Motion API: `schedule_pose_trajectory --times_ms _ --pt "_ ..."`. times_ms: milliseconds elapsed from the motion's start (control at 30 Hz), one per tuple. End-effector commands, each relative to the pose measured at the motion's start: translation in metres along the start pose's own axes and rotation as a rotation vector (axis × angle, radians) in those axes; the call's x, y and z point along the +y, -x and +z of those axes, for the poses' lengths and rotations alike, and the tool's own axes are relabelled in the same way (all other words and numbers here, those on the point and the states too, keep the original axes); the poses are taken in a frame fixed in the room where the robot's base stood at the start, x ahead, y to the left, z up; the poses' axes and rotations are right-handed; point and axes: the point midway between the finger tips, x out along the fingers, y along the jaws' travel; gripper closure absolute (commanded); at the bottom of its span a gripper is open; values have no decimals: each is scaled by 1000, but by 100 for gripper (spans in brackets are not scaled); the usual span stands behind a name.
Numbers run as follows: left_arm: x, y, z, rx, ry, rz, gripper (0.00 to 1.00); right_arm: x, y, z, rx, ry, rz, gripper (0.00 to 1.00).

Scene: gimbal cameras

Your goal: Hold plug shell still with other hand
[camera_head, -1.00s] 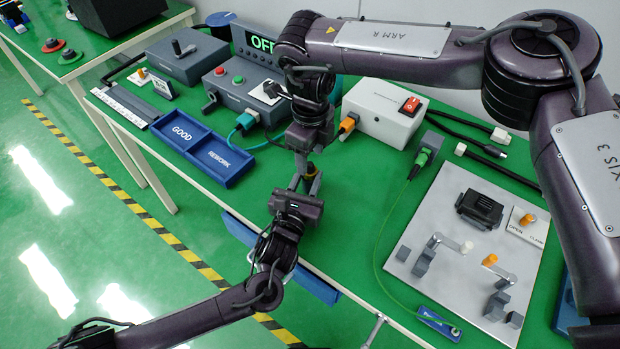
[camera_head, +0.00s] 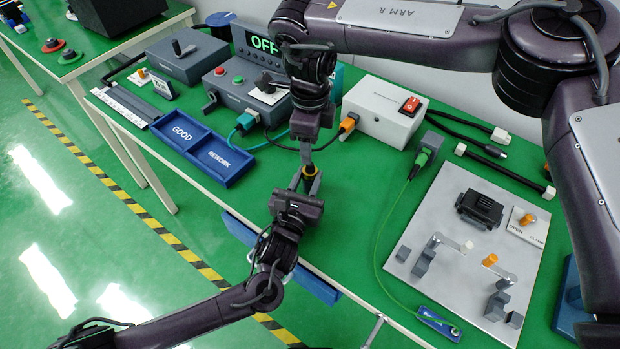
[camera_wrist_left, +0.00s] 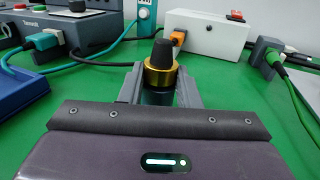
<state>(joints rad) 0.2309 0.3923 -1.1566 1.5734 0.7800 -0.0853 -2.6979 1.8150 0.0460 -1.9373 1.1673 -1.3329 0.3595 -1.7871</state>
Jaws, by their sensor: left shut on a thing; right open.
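The plug shell (camera_wrist_left: 160,75) stands upright in the left wrist view, with a black tapered top, a gold ring and a dark body. My left gripper (camera_wrist_left: 160,92) is shut on its body, one finger on each side. In the head view the gold ring (camera_head: 311,169) shows just above my left gripper (camera_head: 306,186), near the table's front edge. My right gripper (camera_head: 306,153) is open and points down close above the plug shell. Its fingers are small and partly hidden, so I cannot tell whether they touch the shell. It does not show in the left wrist view.
The blue GOOD and REWORK tray (camera_head: 203,150) lies left of the grippers. A grey control box (camera_head: 238,95) and a white box with a red switch (camera_head: 384,110) stand behind. A grey fixture plate (camera_head: 455,262) lies to the right, with a green cable (camera_head: 386,235) before it.

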Motion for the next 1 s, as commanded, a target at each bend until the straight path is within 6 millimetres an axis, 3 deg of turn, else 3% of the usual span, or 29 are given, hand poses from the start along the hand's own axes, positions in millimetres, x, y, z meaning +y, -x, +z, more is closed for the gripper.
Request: schedule_pose_trajectory --times_ms 33,600,1000 --pt "-2 3 -9 20 -4 -6 100 0 -2 0 1 -1 1 52" --pt "-2 3 -8 19 -4 -6 100 1 -74 0 2 -1 2 52" --pt "-2 3 -8 19 -4 -6 100 0 -81 0 1 -2 0 52"
